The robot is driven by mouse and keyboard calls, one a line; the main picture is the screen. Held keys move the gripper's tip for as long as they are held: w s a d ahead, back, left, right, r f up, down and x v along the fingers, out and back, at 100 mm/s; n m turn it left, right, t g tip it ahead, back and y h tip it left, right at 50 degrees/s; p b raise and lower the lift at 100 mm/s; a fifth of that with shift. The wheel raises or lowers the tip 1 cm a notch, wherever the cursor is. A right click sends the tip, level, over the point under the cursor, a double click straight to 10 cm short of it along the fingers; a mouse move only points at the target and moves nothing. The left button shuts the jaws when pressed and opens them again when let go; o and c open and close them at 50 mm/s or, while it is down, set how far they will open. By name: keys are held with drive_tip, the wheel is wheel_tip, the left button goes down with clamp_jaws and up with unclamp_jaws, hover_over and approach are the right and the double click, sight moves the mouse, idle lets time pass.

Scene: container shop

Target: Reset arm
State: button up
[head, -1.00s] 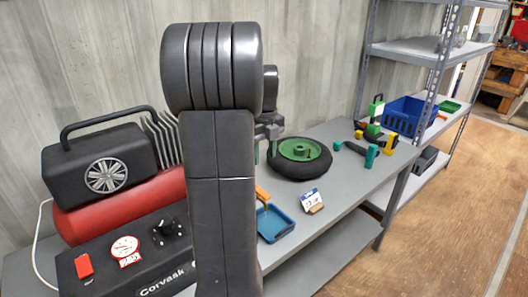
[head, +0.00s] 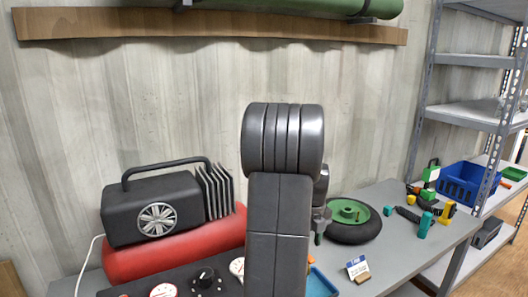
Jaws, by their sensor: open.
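My arm stands upright in the middle of the head view, above the front of the workbench. My gripper (head: 320,226) shows only in part behind the arm, just left of the wheel; its fingertips point down and its jaws look empty. The wheel (head: 352,212), a black tyre with a green hub, lies flat on the grey bench (head: 408,245). The arm hides part of the bench and most of the gripper.
A red compressor (head: 178,246) with a black motor housing stands left. A blue tray (head: 320,284), a small sign (head: 357,267) and a teal-and-black tool (head: 414,216) lie on the bench. A blue crate (head: 461,184) sits by the metal shelving (head: 470,113) at right.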

wheel_tip(320, 180, down, 4)
drive_tip(key=shift+f, duration=0.1)
idle(0.4)
wheel_tip(320, 180, up, 14)
wheel_tip(320, 180, down, 14)
drive_tip(key=shift+r, duration=0.15)
drive_tip(key=shift+d, duration=0.1)
drive_tip(key=shift+w+d+n, duration=0.25)
drive_tip(key=shift+d+n, duration=0.05)
drive_tip(key=shift+n, duration=0.7)
drive_tip(key=shift+s, duration=0.1)
